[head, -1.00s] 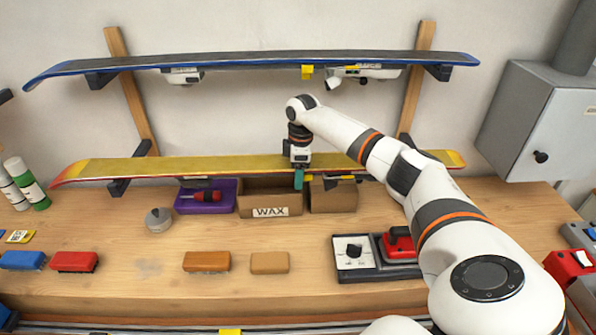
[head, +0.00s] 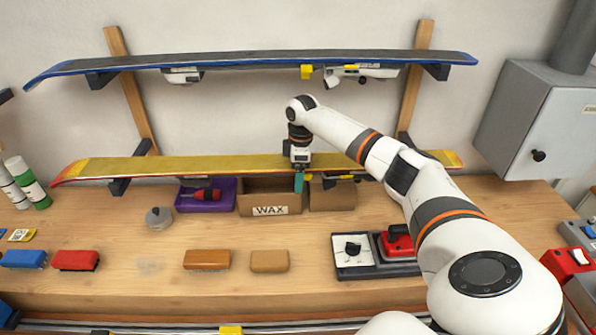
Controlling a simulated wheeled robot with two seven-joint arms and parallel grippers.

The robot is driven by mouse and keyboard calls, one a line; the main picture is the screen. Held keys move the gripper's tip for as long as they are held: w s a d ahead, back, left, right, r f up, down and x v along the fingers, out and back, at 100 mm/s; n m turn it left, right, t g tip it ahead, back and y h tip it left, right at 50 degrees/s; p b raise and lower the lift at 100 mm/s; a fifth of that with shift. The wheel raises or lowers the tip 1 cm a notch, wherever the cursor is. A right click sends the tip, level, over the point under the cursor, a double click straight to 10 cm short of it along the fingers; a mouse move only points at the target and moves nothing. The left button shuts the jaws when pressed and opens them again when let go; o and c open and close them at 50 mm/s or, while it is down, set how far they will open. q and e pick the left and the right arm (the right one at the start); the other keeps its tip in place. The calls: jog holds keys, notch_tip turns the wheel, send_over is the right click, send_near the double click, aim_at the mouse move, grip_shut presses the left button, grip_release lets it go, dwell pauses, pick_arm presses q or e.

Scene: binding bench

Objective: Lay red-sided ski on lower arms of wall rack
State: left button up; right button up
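The red-sided ski (head: 215,166), with a yellow face and a red edge, lies across the lower rack arms (head: 120,186), spanning both uprights. My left gripper is out of view.
A blue-edged ski (head: 250,60) lies on the upper arms. Below the red-sided ski stand a purple tray (head: 186,208), a WAX box (head: 245,208) and another brown box (head: 333,198). Brushes, blocks and a black-and-red device (head: 353,252) occupy the bench. A grey cabinet (head: 505,140) is at right.

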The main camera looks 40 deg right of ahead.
jog(key=shift+f, duration=0.15)
jog(key=r+b, duration=0.2)
jog(key=r, duration=0.3)
jog(key=r+b, duration=0.2)
jog(key=r, duration=0.4)
jog(key=shift+s+d+r, duration=0.15)
jog(key=shift+d+r, duration=0.05)
jog(key=shift+r, duration=0.45)
jog(key=shift+s, duration=0.1)
